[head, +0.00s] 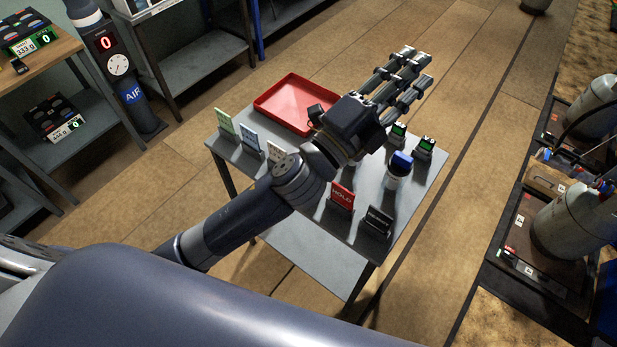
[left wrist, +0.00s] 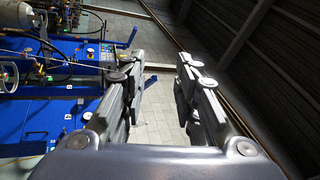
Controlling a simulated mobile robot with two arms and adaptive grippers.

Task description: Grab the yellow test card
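A pale cream or yellowish card (head: 276,154) stands in a holder on the small grey table (head: 230,153), in line with a green card (head: 226,122) and a blue card (head: 250,136). My left arm partly covers the pale card, and I cannot tell for sure that it is the yellow one. My left gripper (head: 412,67) is above the table's far right side, pointing up and right, away from the cards. In the left wrist view its fingers (left wrist: 161,64) are apart with nothing between them. My right gripper is not in view.
The table also holds a red tray (head: 294,102), a red HOLD sign (head: 342,195), a black sign (head: 377,221), a blue-capped container (head: 399,165) and two small green-screen devices (head: 424,147). Shelves (head: 200,72) stand behind left; cylinders (head: 577,222) stand right. Floor between is clear.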

